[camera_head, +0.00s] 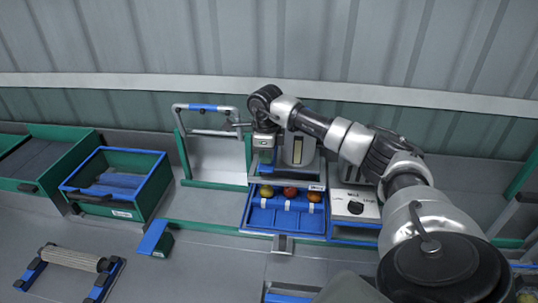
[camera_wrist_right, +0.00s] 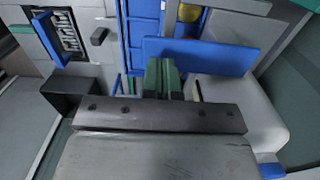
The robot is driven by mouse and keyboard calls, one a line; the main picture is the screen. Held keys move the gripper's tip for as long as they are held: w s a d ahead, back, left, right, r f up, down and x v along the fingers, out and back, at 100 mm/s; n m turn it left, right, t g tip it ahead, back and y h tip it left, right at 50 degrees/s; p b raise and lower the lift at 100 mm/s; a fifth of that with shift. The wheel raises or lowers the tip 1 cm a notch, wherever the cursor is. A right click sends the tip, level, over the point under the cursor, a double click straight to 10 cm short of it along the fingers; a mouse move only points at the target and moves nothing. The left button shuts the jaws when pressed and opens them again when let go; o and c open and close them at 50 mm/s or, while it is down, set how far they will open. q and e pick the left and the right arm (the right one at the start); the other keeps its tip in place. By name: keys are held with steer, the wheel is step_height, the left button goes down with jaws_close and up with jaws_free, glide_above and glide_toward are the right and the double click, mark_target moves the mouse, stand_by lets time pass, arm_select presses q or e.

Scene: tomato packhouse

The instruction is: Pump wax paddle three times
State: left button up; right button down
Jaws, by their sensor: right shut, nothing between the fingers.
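A white dispenser (camera_head: 298,150) stands at the back centre, partly behind my right arm. A blue plate at its front, which looks like the wax paddle (camera_head: 267,168), is largely hidden by my gripper in the head view. In the right wrist view a broad blue plate (camera_wrist_right: 205,55) lies just beyond my fingers. My right gripper (camera_head: 262,158) is shut and empty, pointing down at this plate; its green fingers also show in the wrist view (camera_wrist_right: 162,76). I cannot tell whether they touch the plate. My left gripper is out of view.
A blue tray (camera_head: 262,222) with three tomatoes lies in front of the dispenser. A box with a black knob (camera_head: 342,208) stands to its right. A handled frame (camera_head: 205,185), a green-blue crate (camera_head: 117,208) and a roller (camera_head: 70,259) are left.

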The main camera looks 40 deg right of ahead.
mark_target(266, 166)
stand_by(0.4)
steer(key=shift+f+b, duration=1.55)
steer(key=shift+f, duration=0.75)
steer(key=shift+r, duration=0.1)
steer(key=shift+r+p, duration=1.75)
steer(key=shift+r, duration=0.6)
step_height(266, 166, up, 5)
steer(key=p, duration=0.3)
steer(key=shift+r+p, duration=0.1)
steer(key=shift+p, duration=0.25)
